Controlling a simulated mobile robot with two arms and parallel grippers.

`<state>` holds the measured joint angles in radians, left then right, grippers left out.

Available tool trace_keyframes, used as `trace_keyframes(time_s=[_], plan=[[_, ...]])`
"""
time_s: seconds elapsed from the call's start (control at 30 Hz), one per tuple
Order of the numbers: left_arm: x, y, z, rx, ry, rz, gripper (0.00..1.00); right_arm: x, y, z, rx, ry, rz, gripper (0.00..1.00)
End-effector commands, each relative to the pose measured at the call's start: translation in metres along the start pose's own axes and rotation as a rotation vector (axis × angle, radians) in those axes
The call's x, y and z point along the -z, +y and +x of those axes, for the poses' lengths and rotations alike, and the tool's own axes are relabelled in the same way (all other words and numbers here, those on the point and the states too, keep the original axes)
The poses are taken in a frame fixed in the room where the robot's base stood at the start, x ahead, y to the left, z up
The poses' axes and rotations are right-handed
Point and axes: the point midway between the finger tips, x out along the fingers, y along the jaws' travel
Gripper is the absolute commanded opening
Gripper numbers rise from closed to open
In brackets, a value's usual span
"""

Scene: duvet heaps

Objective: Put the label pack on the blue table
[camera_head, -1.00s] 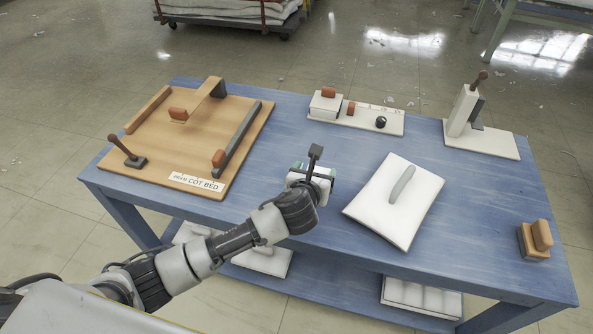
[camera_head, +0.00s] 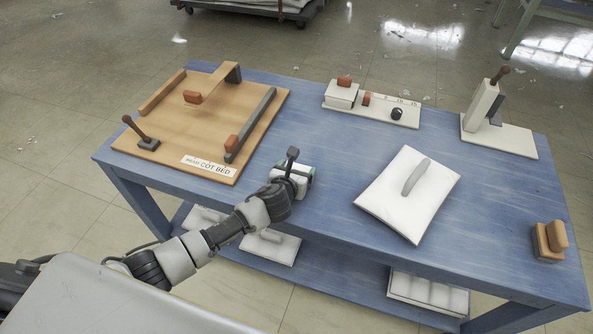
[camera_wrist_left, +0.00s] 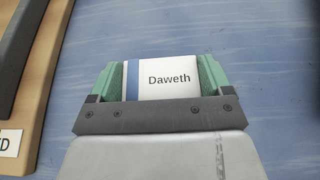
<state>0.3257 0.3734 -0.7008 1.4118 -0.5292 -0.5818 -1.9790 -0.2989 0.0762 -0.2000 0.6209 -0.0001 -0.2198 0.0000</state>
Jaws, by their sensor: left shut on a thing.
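The label pack (camera_wrist_left: 165,78) is a small white block with a blue stripe and the word "Daweth". My left gripper (camera_head: 296,175) is shut on it, with a green finger pad on each side in the left wrist view (camera_wrist_left: 160,80). In the head view the pack is mostly hidden by the gripper. They are over the blue table (camera_head: 310,225), near its front edge, between the wooden board and the white cushion. I cannot tell whether the pack touches the tabletop. My right gripper is out of view.
A wooden jig board (camera_head: 215,115) fills the table's left part. A white cushion with a grey handle (camera_head: 400,205) lies to the right of the gripper.

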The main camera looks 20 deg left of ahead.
Motion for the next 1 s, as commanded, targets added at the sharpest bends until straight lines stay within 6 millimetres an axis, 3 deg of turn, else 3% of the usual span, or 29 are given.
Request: trace_keyframes(time_s=[0.17,0.2,0.3,0.67,1.0], plan=[[0.002,0.000,0.001,0.000,0.000,0.000,0.56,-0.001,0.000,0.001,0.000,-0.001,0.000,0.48],[0.001,0.000,0.001,0.000,0.000,0.000,0.84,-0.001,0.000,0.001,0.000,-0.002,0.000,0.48],[0.001,0.000,0.000,0.000,0.000,0.000,0.99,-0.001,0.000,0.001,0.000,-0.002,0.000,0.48],[0.000,0.001,-0.007,-0.001,0.001,0.001,1.00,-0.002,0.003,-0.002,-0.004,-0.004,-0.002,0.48],[0.000,0.000,-0.075,0.001,0.001,0.001,1.00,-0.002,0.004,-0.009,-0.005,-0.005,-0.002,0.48]])
